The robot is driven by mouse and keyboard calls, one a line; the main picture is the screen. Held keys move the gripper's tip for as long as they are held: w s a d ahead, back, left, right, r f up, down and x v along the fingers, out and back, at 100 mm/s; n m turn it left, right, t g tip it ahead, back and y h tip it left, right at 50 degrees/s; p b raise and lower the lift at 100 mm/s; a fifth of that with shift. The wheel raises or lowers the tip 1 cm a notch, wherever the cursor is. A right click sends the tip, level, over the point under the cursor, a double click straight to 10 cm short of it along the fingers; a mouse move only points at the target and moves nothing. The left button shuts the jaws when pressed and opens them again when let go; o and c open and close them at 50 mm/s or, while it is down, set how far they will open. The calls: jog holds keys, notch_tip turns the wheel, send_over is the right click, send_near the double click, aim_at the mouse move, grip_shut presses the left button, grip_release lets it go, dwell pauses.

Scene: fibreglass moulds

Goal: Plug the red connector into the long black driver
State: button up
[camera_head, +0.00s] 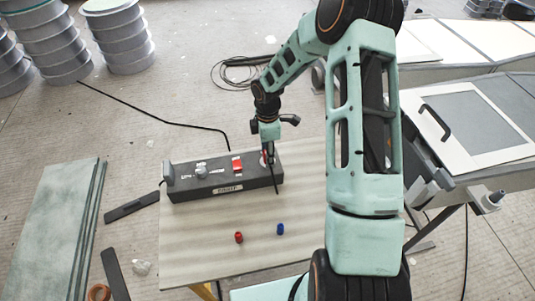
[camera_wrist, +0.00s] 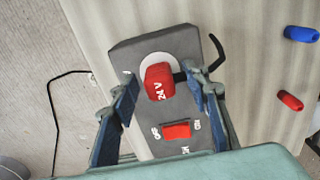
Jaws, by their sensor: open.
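The long black driver (camera_head: 222,184), a dark grey box, lies on the table. It also shows in the wrist view (camera_wrist: 197,125). A red block marked 24V (camera_wrist: 160,85), apparently the red connector, stands over a white round disc (camera_wrist: 150,62) at the driver's right end. A short black cable runs beside it. I cannot tell whether the block is fully seated. My gripper (camera_head: 268,155) is over that end. In the wrist view its open fingers (camera_wrist: 160,78) stand on either side of the block, with gaps visible.
A red rocker switch (camera_head: 237,164) is on the driver's top. A small red piece (camera_head: 238,237) and a blue piece (camera_head: 280,229) lie loose on the pale table (camera_head: 195,250). Ribbed grey cylinders (camera_head: 122,40) stand at the back left. The table's front is mostly clear.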

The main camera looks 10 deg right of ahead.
notch_tip(320, 180, up, 12)
dwell(0.4)
jog(key=shift+w+f, duration=0.1)
jog(key=shift+f, duration=0.05)
